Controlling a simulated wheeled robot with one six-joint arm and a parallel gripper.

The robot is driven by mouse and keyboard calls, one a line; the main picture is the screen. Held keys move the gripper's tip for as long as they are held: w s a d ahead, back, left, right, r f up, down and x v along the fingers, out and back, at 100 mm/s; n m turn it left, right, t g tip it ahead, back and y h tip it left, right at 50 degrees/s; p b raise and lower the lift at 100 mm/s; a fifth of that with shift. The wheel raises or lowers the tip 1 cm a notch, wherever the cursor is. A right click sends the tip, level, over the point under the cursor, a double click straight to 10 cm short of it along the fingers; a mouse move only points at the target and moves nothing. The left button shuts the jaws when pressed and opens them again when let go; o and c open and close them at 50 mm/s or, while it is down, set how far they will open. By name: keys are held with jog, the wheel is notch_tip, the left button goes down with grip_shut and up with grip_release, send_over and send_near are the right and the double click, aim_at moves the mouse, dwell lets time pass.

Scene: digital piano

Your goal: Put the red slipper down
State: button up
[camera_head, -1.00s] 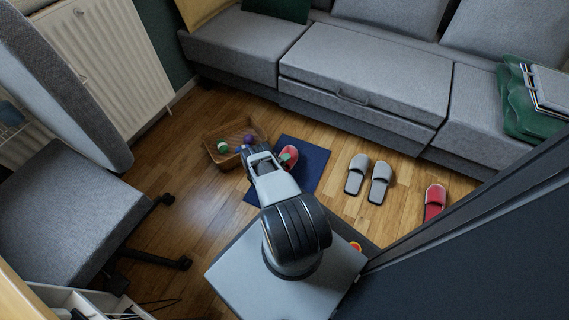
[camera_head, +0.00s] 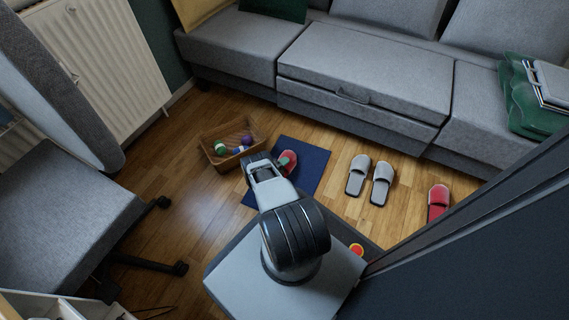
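The other red slipper (camera_head: 438,200) lies on the wooden floor at the right, by the dark panel.
A brown basket (camera_head: 212,158) with a green ball (camera_head: 220,147), a purple ball (camera_head: 246,140) and other items stands left of the mat. Two grey slippers (camera_head: 357,178) lie on the floor right of it. A grey sofa (camera_head: 365,75) bounds the back; a grey chair (camera_head: 62,215) is at left.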

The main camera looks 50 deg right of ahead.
jog(key=shift+o, duration=0.8)
jog(key=shift+r, duration=0.15)
